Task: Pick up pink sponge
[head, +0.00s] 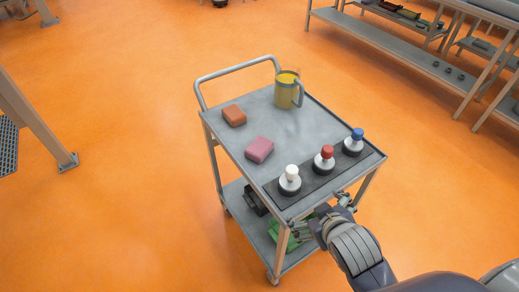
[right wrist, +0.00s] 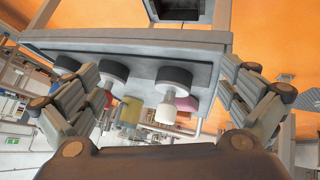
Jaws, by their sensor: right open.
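The pink sponge (head: 259,150) lies flat on the top of a grey cart (head: 290,130), left of centre. In the right wrist view, which looks upside down, part of the pink sponge (right wrist: 187,103) shows behind the white-topped bottle. My right gripper (head: 322,216) is at the cart's near edge, beside the bottle row and apart from the sponge. In its wrist view my right gripper (right wrist: 158,88) has its fingers spread wide with nothing held between them. My left gripper is not in view.
White-capped (head: 290,180), red-capped (head: 324,160) and blue-capped (head: 353,142) bottles stand in a dark strip along the cart's near edge, between gripper and sponge. An orange sponge (head: 234,115) and a yellow-filled mug (head: 287,90) stand farther back. Shelving (head: 400,42) is at upper right.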

